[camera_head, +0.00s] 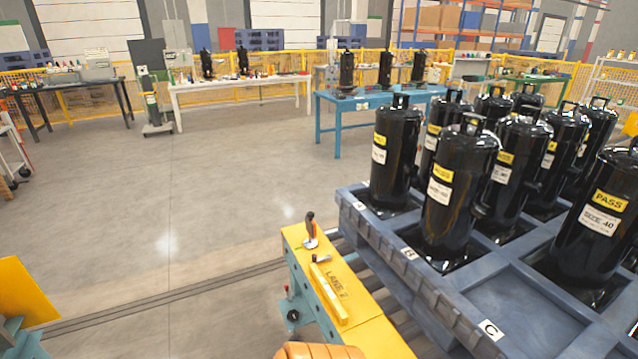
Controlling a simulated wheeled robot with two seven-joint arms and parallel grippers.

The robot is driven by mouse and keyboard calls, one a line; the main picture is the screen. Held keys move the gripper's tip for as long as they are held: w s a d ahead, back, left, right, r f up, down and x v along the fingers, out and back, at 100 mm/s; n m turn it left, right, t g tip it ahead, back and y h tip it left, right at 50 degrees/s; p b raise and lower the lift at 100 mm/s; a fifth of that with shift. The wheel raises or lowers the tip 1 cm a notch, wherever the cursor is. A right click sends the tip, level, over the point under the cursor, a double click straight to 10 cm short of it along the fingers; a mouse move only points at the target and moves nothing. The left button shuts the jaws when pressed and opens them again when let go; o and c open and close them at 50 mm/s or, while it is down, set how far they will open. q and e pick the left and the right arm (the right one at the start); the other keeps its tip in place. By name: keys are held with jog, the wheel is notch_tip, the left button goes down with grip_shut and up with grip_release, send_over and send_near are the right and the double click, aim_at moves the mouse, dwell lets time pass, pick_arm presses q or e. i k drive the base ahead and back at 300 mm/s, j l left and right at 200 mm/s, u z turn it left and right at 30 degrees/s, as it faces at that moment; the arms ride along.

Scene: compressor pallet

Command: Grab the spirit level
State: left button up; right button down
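A long, thin yellow bar that looks like the spirit level (328,294) lies on the narrow yellow top of the stand marked LANE 2 (362,308). It lies lengthwise along the stand's left side, left of the lettering. Its vials cannot be made out at this size. Neither of my grippers shows in the head view, so nothing can be told about their fingers.
A tool with an orange and black handle (310,231) and a small dark metal item (321,259) sit on the stand's far end. The blue pallet (470,300) with several black compressors (460,190) stands close on the right. An orange ridged object (320,350) shows at the bottom edge. Open floor (170,220) lies left.

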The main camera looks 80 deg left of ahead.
aim_at(337, 308)
jog(key=u, duration=2.6)
